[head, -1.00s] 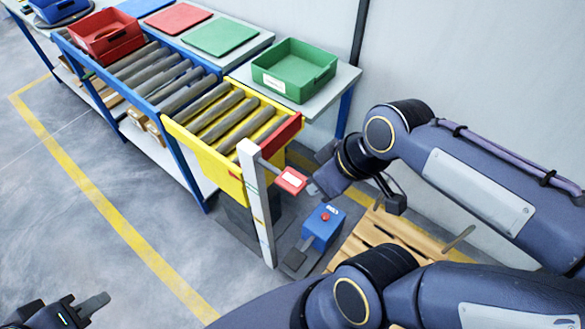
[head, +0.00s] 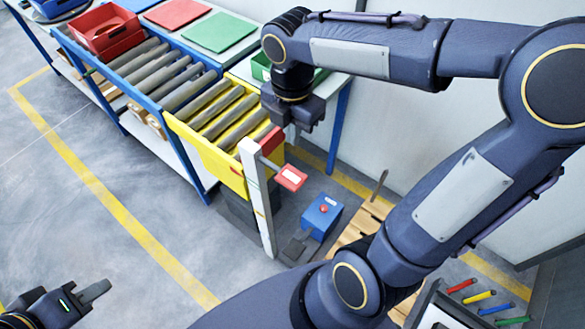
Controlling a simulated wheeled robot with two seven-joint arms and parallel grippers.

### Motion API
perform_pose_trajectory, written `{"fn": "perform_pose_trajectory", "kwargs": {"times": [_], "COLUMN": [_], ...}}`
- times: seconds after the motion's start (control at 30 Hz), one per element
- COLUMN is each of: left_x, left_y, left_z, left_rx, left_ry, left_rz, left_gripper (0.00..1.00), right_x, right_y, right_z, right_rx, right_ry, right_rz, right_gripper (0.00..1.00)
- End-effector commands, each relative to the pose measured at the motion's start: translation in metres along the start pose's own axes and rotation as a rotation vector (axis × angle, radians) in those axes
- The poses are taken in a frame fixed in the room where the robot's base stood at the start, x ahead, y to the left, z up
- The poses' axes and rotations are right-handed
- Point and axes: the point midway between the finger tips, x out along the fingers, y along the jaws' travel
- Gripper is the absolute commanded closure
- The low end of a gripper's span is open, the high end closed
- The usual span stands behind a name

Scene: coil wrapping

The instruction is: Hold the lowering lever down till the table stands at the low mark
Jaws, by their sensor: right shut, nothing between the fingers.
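The yellow roller table (head: 212,150) stands at the near end of the conveyor. A white marked post (head: 257,200) stands upright at its near corner; its marks are too small to read. A red plate with a white label (head: 291,178) sticks out beside the post on a dark arm; it looks like the lever, but I cannot read the label. My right gripper (head: 293,130) is shut and empty, above and behind the red plate and apart from it in the picture. My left gripper (head: 92,292) hangs over the floor at the lower left, its opening unclear.
A blue box with a red button (head: 321,218) stands on the floor near the post, beside a dark pedal (head: 298,248). A wooden pallet (head: 358,228) lies behind my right arm. A green bin (head: 261,68) is partly hidden. The floor at left is clear.

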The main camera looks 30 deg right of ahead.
Motion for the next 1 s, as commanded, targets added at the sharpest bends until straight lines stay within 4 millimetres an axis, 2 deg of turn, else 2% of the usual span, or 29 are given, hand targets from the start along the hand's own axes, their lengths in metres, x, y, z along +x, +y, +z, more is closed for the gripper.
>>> {"fn": "perform_pose_trajectory", "kwargs": {"times": [0.17,0.4,0.6,0.8,1.0], "left_x": [0.0,0.001,0.002,0.002,0.002], "left_y": [0.0,0.0,-0.001,-0.001,-0.001], "left_z": [0.0,0.0,0.001,0.001,0.001], "left_rx": [0.0,0.0,0.0,0.0,0.0], "left_ry": [0.0,0.0,0.0,0.0,0.0], "left_rz": [0.0,0.0,0.0,0.0,0.0], "left_gripper": [0.7,0.7,0.7,0.7,0.7], "right_x": [0.024,0.076,0.113,0.133,0.137], "right_y": [-0.001,-0.002,-0.001,-0.001,0.0], "right_z": [0.0,-0.001,-0.001,0.0,0.0], "right_rx": [0.001,0.0,0.001,0.002,0.002], "right_ry": [0.002,0.003,0.002,0.002,0.0], "right_rz": [-0.005,-0.007,-0.004,-0.002,0.001], "right_gripper": [1.0,1.0,1.0,1.0,1.0]}}
